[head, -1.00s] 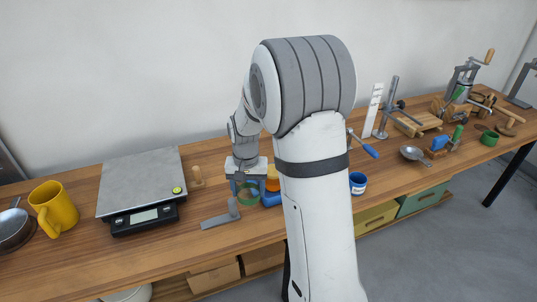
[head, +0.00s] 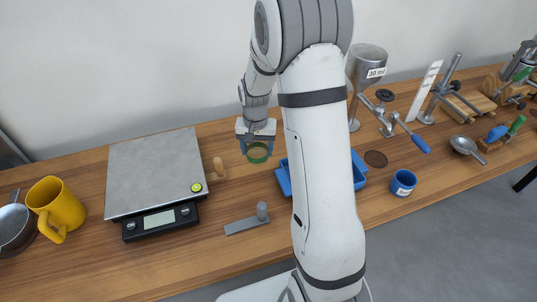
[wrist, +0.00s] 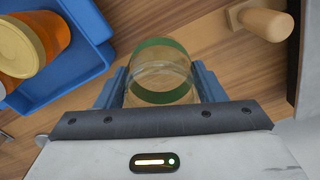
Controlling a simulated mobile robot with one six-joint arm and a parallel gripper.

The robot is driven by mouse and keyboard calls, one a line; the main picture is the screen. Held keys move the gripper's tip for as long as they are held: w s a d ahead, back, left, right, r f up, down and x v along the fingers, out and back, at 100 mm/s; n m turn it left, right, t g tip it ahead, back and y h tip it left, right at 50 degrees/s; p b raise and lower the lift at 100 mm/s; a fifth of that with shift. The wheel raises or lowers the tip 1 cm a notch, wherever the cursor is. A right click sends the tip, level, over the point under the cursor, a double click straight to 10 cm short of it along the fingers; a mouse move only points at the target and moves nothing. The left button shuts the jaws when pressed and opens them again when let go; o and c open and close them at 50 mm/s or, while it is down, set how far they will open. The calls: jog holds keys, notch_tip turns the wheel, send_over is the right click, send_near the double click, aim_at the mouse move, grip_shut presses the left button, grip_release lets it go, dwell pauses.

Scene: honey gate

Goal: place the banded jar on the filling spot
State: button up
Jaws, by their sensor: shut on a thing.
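The banded jar (head: 258,152) is clear glass with a green band. My gripper (head: 258,143) is shut on it, between the wooden peg and the blue tray; its height above the table is hard to tell. In the wrist view the jar (wrist: 161,72) sits between the two blue fingers of my gripper (wrist: 160,88). A dark round disc (head: 376,159) lies flat on the table right of the tray, near the metal dispenser (head: 367,65) labelled 30 ml; it looks like the filling spot. Nothing stands on the disc. My arm hides part of the tray and the dispenser's surroundings.
The blue tray (head: 284,178) holds amber jars (wrist: 25,45), seen in the wrist view. The wooden peg (head: 219,168) and scale (head: 155,175) stand left. A grey bracket (head: 248,222) lies in front.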

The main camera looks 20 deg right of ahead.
aim_at(258, 160)
jog(key=shift+f, duration=2.6)
jog(key=shift+f, duration=0.1)
jog(key=o, duration=1.1)
jog(key=shift+c, duration=0.2)
